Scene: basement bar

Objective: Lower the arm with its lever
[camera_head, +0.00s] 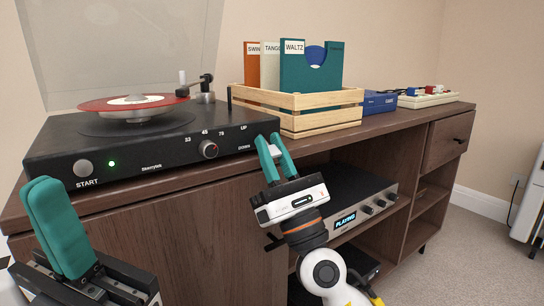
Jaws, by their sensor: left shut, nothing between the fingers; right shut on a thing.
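The black turntable (150,163) stands on the cabinet's left part, with a red record (110,105) on its platter. The tonearm (196,83) reaches over the record's right edge; I cannot tell whether its tip touches. The UP and DOWN marks are at the right end of the front panel.
A wooden crate (310,101) of record sleeves stands close right of the turntable, behind my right gripper. A blue box (379,103) and a pale tray (428,99) stand further right. An amplifier reading PLAYING (350,198) sits on the shelf below.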

